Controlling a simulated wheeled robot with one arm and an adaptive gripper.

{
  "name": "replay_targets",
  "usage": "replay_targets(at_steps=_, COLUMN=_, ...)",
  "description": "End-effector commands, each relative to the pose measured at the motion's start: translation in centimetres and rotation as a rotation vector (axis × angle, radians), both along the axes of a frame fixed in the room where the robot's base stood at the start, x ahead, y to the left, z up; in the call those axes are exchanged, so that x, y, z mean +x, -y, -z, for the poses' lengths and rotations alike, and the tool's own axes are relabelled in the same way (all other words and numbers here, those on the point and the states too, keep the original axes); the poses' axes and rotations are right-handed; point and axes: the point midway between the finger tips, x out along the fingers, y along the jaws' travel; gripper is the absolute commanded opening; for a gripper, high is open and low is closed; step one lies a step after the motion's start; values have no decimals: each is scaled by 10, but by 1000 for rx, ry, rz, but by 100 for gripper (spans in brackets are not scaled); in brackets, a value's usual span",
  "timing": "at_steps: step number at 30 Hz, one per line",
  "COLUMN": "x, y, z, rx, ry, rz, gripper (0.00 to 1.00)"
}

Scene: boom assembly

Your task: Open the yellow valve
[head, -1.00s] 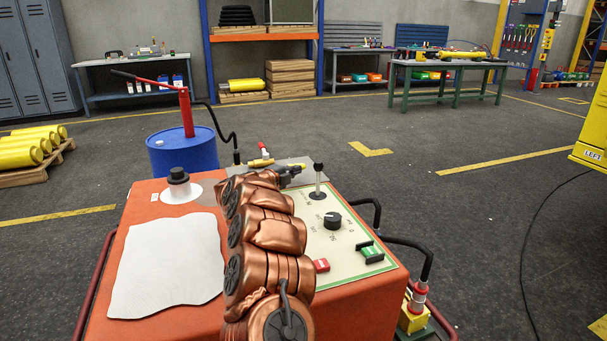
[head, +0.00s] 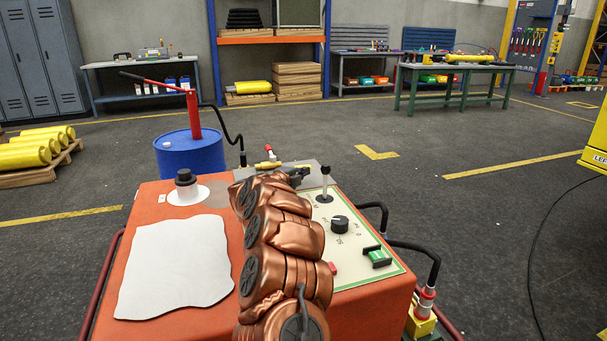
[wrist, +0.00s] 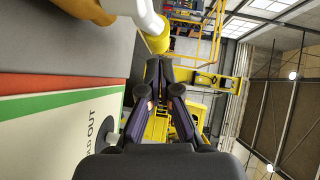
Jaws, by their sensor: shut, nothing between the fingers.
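The yellow valve (head: 266,164) sits at the back edge of the orange machine, with a small red-tipped part above it. My copper-coloured arm reaches over the machine and hides part of this area. My gripper (head: 300,173) is dark and small in the head view, just right of the valve; I cannot tell whether they touch. In the wrist view my gripper (wrist: 159,70) has its dark fingers together with nothing between them. Yellow parts show beyond and above the fingers there, but I cannot tell which is the valve.
The orange machine (head: 160,245) carries a white sheet (head: 175,265), a black knob (head: 339,224), an upright lever (head: 325,182) and a green switch (head: 378,257). A blue drum (head: 190,153) with a red hand pump (head: 193,115) stands behind. Open floor lies to the right.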

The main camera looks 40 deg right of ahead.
Motion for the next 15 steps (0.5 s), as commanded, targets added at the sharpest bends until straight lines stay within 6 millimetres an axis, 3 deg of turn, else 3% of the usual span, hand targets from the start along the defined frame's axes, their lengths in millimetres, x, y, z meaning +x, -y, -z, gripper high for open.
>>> replay_targets(at_steps=10, x=-19, y=-15, z=-4, rx=2, ry=2, rz=-4, gripper=0)
replay_targets(at_steps=15, x=-28, y=-35, z=-9, rx=2, ry=-2, rz=-1, gripper=0)
